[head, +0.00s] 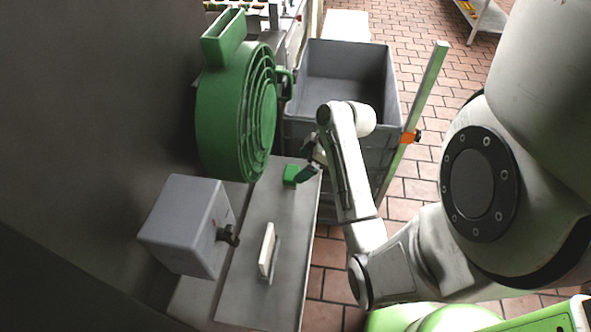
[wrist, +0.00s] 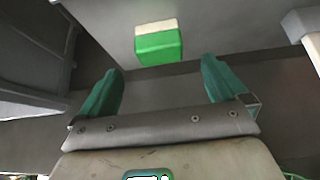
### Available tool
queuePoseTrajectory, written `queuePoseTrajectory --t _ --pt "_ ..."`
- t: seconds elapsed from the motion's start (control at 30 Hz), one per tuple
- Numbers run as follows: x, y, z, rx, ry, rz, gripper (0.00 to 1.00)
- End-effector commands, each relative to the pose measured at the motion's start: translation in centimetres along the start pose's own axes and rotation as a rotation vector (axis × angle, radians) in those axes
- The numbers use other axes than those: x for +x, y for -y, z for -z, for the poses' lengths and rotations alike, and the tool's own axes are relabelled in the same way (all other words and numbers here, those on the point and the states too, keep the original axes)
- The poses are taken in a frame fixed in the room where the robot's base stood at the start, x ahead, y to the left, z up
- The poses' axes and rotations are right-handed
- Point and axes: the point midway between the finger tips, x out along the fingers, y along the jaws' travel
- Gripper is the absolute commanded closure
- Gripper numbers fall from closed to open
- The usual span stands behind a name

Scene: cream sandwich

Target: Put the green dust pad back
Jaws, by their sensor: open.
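The green dust pad (head: 290,175) is a small green block at the far end of the grey metal shelf. In the wrist view the pad (wrist: 158,47) shows a green face and a cream strip along its upper edge. My gripper (head: 308,170) is just right of the pad in the head view. In the wrist view my gripper (wrist: 160,76) has two dark green fingers spread wide, with nothing between them. The pad lies beyond the fingertips, roughly centred between them. Whether a finger touches it I cannot tell.
The grey shelf (head: 262,205) also bears an upright cream plate (head: 267,249) nearer to me. A grey box (head: 187,226) and a green round coil-like unit (head: 235,110) are on the left. A large grey bin (head: 345,70) stands behind my arm, beside a green post (head: 424,90).

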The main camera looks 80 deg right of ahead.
Motion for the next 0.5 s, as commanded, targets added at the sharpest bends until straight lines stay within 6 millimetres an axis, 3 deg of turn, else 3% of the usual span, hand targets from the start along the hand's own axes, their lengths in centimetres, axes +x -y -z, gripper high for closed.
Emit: queuePoseTrajectory --t 0.2,0.5 --pt "-3.5 -0.1 0.1 -0.001 -0.001 -0.002 0.01" --pt "-4.7 0.0 0.0 -0.001 0.001 0.000 0.01"
